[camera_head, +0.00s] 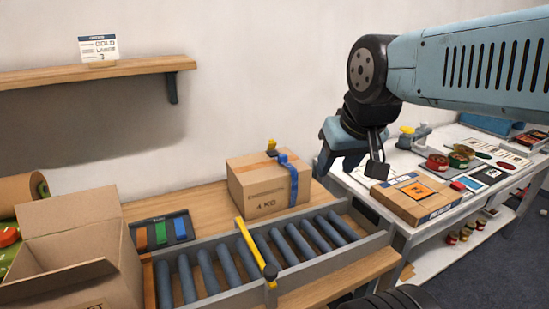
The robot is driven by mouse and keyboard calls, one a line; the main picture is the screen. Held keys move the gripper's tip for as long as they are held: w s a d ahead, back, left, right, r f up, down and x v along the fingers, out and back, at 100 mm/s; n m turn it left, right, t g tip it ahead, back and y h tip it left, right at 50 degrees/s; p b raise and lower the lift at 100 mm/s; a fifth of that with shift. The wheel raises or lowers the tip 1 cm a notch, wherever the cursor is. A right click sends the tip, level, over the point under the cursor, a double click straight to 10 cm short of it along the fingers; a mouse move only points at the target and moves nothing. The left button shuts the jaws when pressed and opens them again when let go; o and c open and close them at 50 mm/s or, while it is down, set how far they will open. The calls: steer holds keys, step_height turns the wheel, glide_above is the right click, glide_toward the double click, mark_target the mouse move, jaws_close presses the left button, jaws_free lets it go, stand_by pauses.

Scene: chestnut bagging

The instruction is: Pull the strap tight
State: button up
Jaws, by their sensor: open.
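A closed cardboard box (258,190) marked "4 KG" stands on the wooden bench behind the roller conveyor. A blue strap (292,178) runs over its top and down its front near the right side. A small yellow and dark piece (271,147) stands up at the back of the box top, near the strap. I cannot tell how tight the strap is; its back and underside are hidden. My gripper (358,166) is open and empty, pointing down to the right of the box and apart from it, near the white table's left end.
A yellow bar with a black end (254,245) crosses the roller conveyor (300,243). An open carton (73,245) and a tray of coloured strips (162,233) are left. A flat labelled box (415,198) and tins (460,156) lie on the white table (382,195). A shelf (100,72) hangs above.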

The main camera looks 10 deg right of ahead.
steer(key=shift+o, duration=1.2)
steer(key=shift+w+r, duration=0.2)
steer(key=w+r+g, duration=0.2)
steer(key=w+r, duration=0.1)
steer(key=w, duration=0.7)
steer(key=n+g, duration=0.2)
steer(key=g, duration=0.2)
glide_above(283, 155)
step_height(283, 155, down, 9)
step_height(283, 155, down, 13)
steer(key=shift+f, duration=0.1)
jaws_close()
